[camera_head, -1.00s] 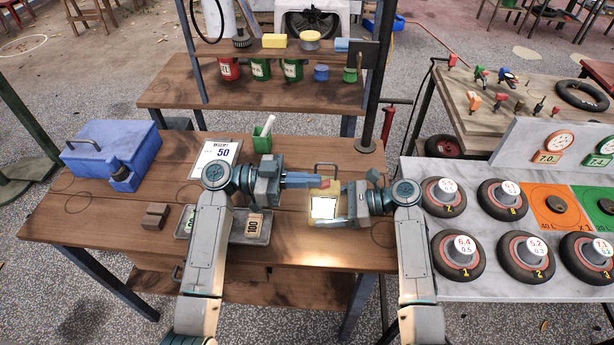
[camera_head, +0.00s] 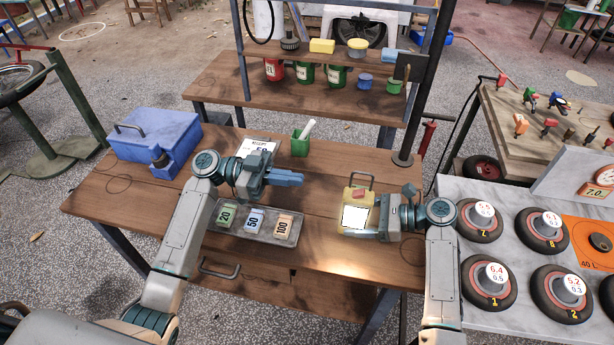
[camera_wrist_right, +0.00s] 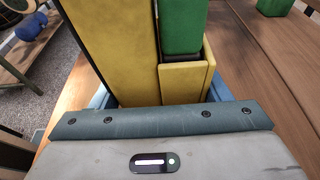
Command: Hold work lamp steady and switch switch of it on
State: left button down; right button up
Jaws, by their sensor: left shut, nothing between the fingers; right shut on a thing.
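The yellow work lamp (camera_head: 357,208) stands upright on the wooden table, with its handle up and its front panel bright white. A small red part, seemingly its switch (camera_head: 358,194), shows on its upper front. My right gripper (camera_head: 374,222) is shut on the lamp from the right. In the right wrist view the lamp's yellow body (camera_wrist_right: 110,45) fills the space before the gripper, beside a green block (camera_wrist_right: 183,28) in a yellow housing. My left gripper (camera_head: 298,179) is shut and empty, left of the lamp and apart from it.
A tray (camera_head: 292,238) with several numbered packets lies below the left gripper. A blue toolbox (camera_head: 165,140) stands at the left and a green cup (camera_head: 300,145) behind. A dark post (camera_head: 425,90) rises behind the lamp. A marble slab with wheels (camera_head: 510,245) is at the right.

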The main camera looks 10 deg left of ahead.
dwell(0.4)
jog(key=o, duration=0.8)
